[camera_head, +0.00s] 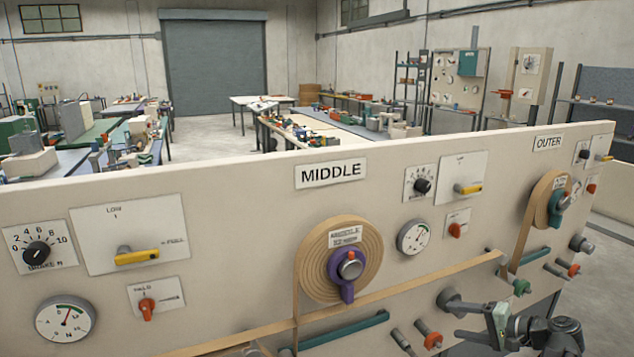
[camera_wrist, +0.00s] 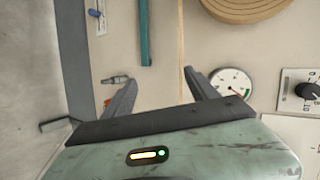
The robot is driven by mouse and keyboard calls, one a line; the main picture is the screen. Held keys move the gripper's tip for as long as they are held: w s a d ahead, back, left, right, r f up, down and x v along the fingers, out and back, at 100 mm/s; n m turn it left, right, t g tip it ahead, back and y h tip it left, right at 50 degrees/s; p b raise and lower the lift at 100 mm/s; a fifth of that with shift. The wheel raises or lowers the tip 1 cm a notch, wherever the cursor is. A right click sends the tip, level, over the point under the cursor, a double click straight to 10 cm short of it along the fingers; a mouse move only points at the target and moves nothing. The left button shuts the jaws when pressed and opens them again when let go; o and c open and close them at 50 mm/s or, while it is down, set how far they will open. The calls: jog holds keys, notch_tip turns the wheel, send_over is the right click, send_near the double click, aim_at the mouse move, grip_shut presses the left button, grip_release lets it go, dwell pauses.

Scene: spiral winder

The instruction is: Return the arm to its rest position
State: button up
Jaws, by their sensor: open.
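My gripper (camera_wrist: 160,90) is open in the wrist view, its two dark fingers spread with nothing between them. It faces the beige winder panel (camera_wrist: 215,50), seen rotated there. A round gauge (camera_wrist: 231,84) shows just right of the right finger, and part of a tan coil (camera_wrist: 245,8) is at the top. In the head view my arm (camera_head: 497,322) is at the lower right, in front of the panel (camera_head: 235,200) and below the tan strip. Whether the fingers touch the panel cannot be told.
The MIDDLE coil (camera_head: 312,255) with its purple clamp (camera_head: 347,293) and the OUTER coil (camera_head: 535,205) sit on the panel. A teal bar (camera_head: 345,330), a red-collared peg (camera_head: 430,338) and a green-tipped peg (camera_head: 521,287) stick out near my arm. Benches stand beyond the panel.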

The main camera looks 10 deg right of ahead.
jog(key=a+f+n+g+h, duration=0.3)
jog(key=a+f+n+g, duration=0.2)
jog(key=a, duration=1.1)
jog(key=a+f+n+g+h+p, duration=0.1)
jog(key=a+f+n+g+h, duration=0.3)
jog(key=a, duration=1.1)
notch_tip(320, 180, down, 4)
jog(key=shift+s+a+r+n+g, duration=0.25)
jog(key=shift+a+n+g, duration=0.1)
jog(key=shift+n+g, duration=0.55)
